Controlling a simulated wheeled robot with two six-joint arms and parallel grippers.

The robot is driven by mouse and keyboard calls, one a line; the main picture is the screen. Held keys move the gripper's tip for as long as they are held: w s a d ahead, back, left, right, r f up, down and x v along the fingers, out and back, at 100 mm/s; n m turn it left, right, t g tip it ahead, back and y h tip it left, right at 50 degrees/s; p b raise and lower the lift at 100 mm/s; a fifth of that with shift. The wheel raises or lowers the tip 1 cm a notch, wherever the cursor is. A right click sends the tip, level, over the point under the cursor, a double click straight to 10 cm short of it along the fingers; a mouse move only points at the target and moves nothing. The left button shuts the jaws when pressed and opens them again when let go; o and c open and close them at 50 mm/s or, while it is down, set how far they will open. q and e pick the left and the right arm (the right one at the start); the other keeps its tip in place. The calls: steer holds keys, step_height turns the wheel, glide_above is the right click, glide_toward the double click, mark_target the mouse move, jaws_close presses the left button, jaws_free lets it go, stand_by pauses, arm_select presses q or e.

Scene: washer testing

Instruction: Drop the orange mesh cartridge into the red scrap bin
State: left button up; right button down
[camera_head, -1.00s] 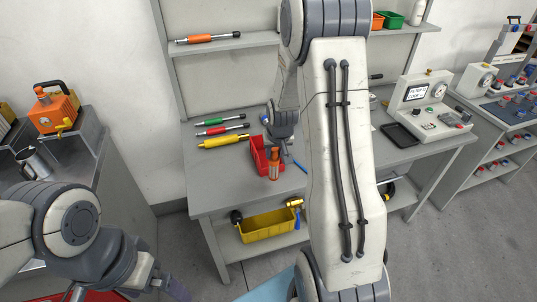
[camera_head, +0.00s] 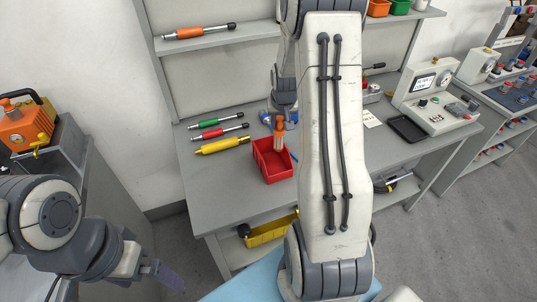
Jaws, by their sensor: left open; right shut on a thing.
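The red scrap bin (camera_head: 274,172) stands on the grey workbench near its front edge, with its open top showing. The orange mesh cartridge (camera_head: 279,138) is upright at the bin's back edge in the picture, its lower end over the bin opening. My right gripper (camera_head: 280,117) is shut on the cartridge at its upper end; my arm partly hides the fingers. Whether the cartridge touches the bin, I cannot tell. My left gripper (camera_head: 168,276) is open and empty at the lower left, away from the bench.
Green, red and yellow drivers (camera_head: 222,145) lie left of the bin. A yellow bin (camera_head: 270,232) sits on the shelf below. A tester with a screen (camera_head: 432,100) and a black tray (camera_head: 407,128) stand at the right. My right arm hides the bench's middle.

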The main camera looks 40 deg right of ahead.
mark_target(279, 132)
steer(key=shift+w+a, duration=0.1)
steer(key=shift+w, duration=0.15)
steer(key=shift+f, duration=0.2)
step_height(279, 132, down, 6)
steer(key=b, duration=0.4)
steer(key=shift+r+b, duration=0.2)
steer(key=shift+b, duration=0.2)
steer(key=shift+c, duration=2.4)
jaws_free()
steer(key=b+v, duration=0.1)
steer(key=v, duration=0.9)
steer(key=shift+s+r, duration=0.15)
steer(key=shift+r, duration=0.1)
